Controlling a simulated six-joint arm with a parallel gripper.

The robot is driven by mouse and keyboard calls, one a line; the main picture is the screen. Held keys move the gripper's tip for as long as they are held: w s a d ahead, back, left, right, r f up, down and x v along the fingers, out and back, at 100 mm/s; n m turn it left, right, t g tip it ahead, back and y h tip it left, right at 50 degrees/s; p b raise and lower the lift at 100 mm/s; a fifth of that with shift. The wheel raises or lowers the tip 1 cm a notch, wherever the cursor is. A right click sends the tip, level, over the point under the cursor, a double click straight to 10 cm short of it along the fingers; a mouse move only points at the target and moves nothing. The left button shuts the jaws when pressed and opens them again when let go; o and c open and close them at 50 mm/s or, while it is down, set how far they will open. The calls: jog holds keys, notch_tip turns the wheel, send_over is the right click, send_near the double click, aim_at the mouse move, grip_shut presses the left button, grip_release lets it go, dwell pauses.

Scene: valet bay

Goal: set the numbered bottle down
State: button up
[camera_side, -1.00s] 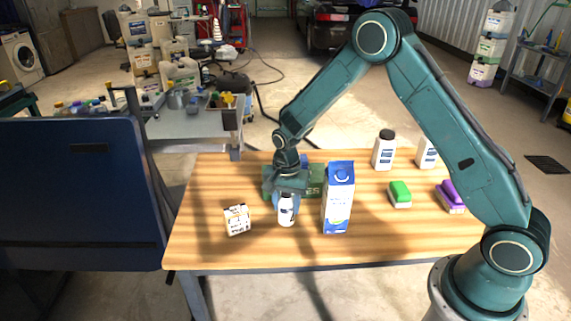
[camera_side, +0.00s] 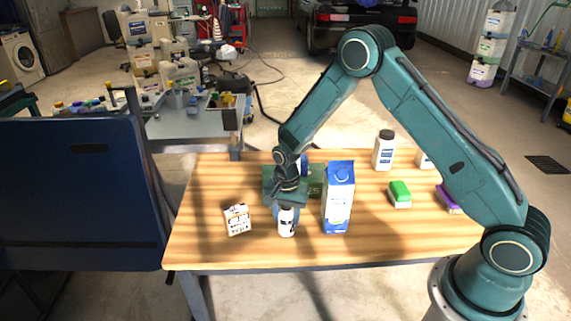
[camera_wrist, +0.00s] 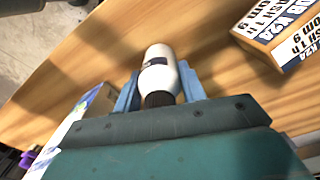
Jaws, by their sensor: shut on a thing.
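My gripper (camera_side: 287,206) is shut on a small white bottle (camera_side: 286,224) with a dark label patch. In the wrist view the bottle (camera_wrist: 160,72) sits between the two blue fingers, with its dark ribbed cap toward my gripper's palm. It looks upright in the side view. No number on it is readable. Its base is at or just above the wooden table (camera_side: 210,182); I cannot tell if it touches.
A lettered box (camera_side: 237,220) stands left of the bottle, and a tall blue-white carton (camera_side: 338,200) stands close on the right. A green box (camera_side: 316,181) is behind.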

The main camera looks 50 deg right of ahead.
jog(key=shift+f, duration=0.15)
jog(key=o, duration=1.1)
jog(key=shift+c, duration=0.2)
jog(key=shift+r, duration=0.2)
notch_tip(320, 180, up, 11)
jog(key=shift+f, duration=0.15)
jog(key=shift+r, duration=0.65)
